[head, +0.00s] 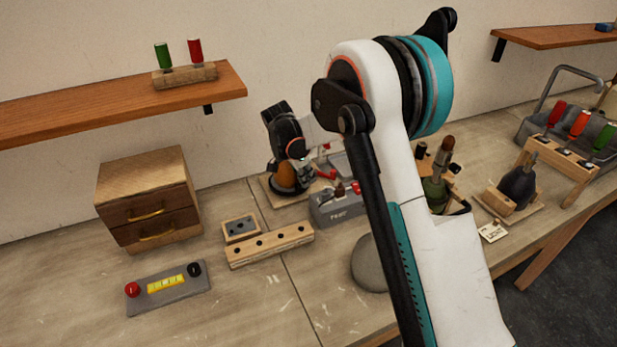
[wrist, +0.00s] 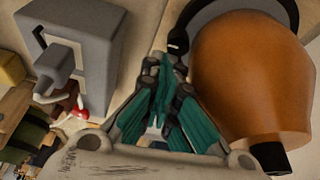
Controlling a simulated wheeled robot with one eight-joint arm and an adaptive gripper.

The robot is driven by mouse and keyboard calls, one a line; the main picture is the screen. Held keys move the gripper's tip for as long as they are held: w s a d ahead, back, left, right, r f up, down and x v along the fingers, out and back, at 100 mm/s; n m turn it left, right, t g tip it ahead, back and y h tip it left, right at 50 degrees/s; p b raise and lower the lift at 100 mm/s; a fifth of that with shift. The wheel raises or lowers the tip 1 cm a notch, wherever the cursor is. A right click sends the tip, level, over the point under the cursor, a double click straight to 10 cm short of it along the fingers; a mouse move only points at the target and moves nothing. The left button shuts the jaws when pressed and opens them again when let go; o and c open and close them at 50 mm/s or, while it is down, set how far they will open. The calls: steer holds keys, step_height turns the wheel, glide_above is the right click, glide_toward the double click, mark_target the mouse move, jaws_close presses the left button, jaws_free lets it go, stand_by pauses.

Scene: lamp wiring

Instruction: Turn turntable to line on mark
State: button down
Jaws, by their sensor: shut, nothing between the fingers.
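An orange-brown rounded body (head: 287,178) sits on a dark round base on a board at the back middle of the bench. In the wrist view this body (wrist: 245,80) fills the right side, with a dark grey curved rim (wrist: 283,10) behind it. That rim may be the turntable; I cannot tell for sure. I make out no line or mark on it. My gripper (wrist: 160,75) is shut and empty, just left of the orange body; touching or apart is unclear. In the head view my gripper (head: 303,170) is small beside that body.
A grey box (head: 337,206) labelled "TEST" stands in front. A grey round disc (head: 370,265) is partly hidden by my arm. A grey block (wrist: 80,50) stands left of my gripper. Wooden blocks (head: 270,245), a drawer box (head: 148,198) and a grey panel (head: 168,288) lie left.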

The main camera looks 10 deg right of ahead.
steer(key=shift+s+a, duration=0.1)
steer(key=shift+a, duration=0.05)
stand_by(0.3)
steer(key=d, duration=0.4)
steer(key=shift+d+r, duration=0.1)
steer(key=shift+d, duration=0.05)
steer(key=w+a+p+v, duration=0.1)
steer(key=p+v, duration=0.1)
steer(key=v, duration=0.7)
steer(key=s+d+r+n+t+y+b, duration=0.1)
steer(key=s+d+r+n, duration=0.25)
steer(key=s+r, duration=0.55)
steer(key=s+d+r+n+t+y+b, duration=0.1)
steer(key=s+r+n+t, duration=0.15)
steer(key=s, duration=0.75)
steer(key=s+d+r+n+t+y+b, duration=0.1)
steer(key=s+n, duration=0.3)
steer(key=s, duration=0.6)
steer(key=s+f+n+t, duration=0.1)
steer(key=s+f+n, duration=0.3)
steer(key=s, duration=0.5)
steer(key=shift+s+d+y+b, duration=0.2)
steer(key=shift+y+b, duration=0.1)
